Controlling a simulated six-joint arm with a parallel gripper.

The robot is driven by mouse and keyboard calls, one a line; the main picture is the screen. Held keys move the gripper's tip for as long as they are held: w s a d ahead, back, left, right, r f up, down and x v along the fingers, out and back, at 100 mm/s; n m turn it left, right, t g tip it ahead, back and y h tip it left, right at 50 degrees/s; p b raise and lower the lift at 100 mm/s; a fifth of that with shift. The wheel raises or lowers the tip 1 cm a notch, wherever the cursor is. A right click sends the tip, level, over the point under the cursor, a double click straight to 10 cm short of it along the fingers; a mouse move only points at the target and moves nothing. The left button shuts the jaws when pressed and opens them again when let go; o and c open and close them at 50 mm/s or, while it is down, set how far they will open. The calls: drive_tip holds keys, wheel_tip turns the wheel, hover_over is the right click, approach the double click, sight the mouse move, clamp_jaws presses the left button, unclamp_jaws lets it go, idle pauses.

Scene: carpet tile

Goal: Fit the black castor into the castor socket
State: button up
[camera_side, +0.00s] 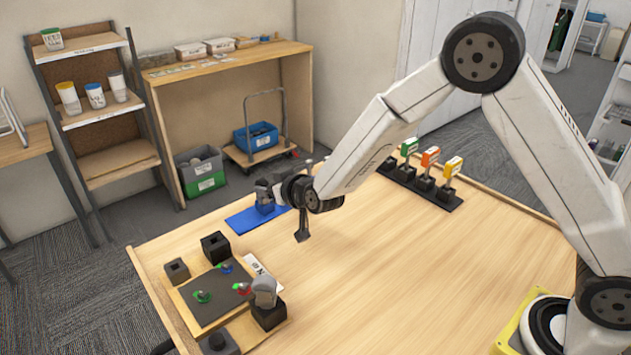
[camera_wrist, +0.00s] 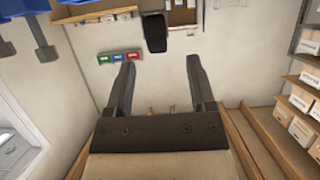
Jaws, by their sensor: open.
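My gripper (camera_wrist: 158,75) is open, with its two dark fingers well apart and nothing between them in the wrist view. In the side view my wrist is raised over the back of the table, near a blue mat (camera_side: 243,221). A dark piece (camera_side: 265,207) stands on that mat, partly hidden behind my wrist; I cannot tell for certain that it is the black castor. A black block with a square opening (camera_side: 215,248) stands at the left of the table and may be the castor socket. A dark rounded piece (camera_wrist: 155,32) shows beyond the fingertips, unidentified.
A smaller block with an opening (camera_side: 177,270) stands farther left. A grey-topped piece (camera_side: 264,291) sits on a black block in front. A dark panel (camera_side: 215,300) holds small coloured parts. A rack (camera_side: 420,187) with green, orange and yellow tags stands at the back right. The table's middle is clear.

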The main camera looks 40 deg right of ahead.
sight(259, 182)
drive_tip(key=shift+x, duration=1.05)
drive_tip(key=shift+x, duration=2.6)
drive_tip(key=shift+d, duration=0.1)
clamp_jaws()
